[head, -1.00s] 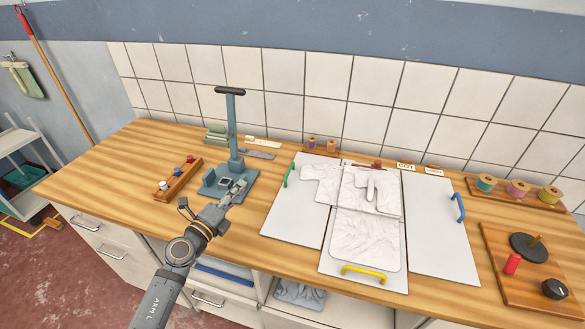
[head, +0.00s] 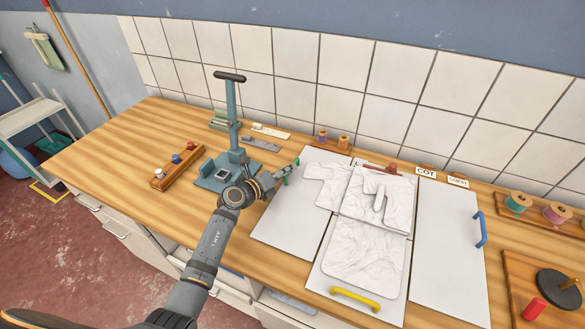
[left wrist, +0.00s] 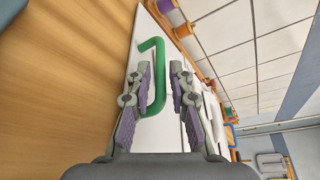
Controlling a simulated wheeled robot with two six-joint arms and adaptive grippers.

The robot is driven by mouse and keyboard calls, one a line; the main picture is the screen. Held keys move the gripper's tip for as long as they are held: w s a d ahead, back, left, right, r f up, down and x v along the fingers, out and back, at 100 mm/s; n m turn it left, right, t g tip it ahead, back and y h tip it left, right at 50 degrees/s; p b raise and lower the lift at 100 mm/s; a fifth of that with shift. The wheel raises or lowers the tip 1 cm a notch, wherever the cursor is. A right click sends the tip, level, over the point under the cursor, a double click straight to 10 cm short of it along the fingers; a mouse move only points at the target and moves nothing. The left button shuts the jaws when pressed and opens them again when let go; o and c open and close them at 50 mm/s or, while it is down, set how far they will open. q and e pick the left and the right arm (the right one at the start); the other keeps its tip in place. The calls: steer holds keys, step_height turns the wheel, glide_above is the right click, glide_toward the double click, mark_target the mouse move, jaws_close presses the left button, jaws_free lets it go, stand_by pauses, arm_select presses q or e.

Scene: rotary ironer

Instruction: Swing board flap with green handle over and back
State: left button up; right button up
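The board's left flap (head: 282,222) lies flat on the wooden counter, with the green handle (head: 294,171) near its far left edge. White cloth (head: 365,235) lies on the middle panel, and part of it reaches onto the left flap. My left gripper (head: 284,176) is at the green handle and partly hides it. In the left wrist view the green handle (left wrist: 158,88) stands between the two open fingers of my left gripper (left wrist: 161,68), with a gap visible beside it. My right gripper is not in view.
The right flap (head: 447,245) has a blue handle (head: 480,229); a yellow handle (head: 355,300) is at the front. A blue-grey press stand (head: 233,120) and a peg rack (head: 178,166) stand left of the board. Spools (head: 516,203) and a wooden plate (head: 515,275) are at right.

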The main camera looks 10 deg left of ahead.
arm_select(q)
steer(key=shift+x, duration=0.9)
steer(key=shift+w, duration=0.2)
steer(key=shift+d, duration=0.1)
steer(key=shift+c, duration=0.3)
jaws_close()
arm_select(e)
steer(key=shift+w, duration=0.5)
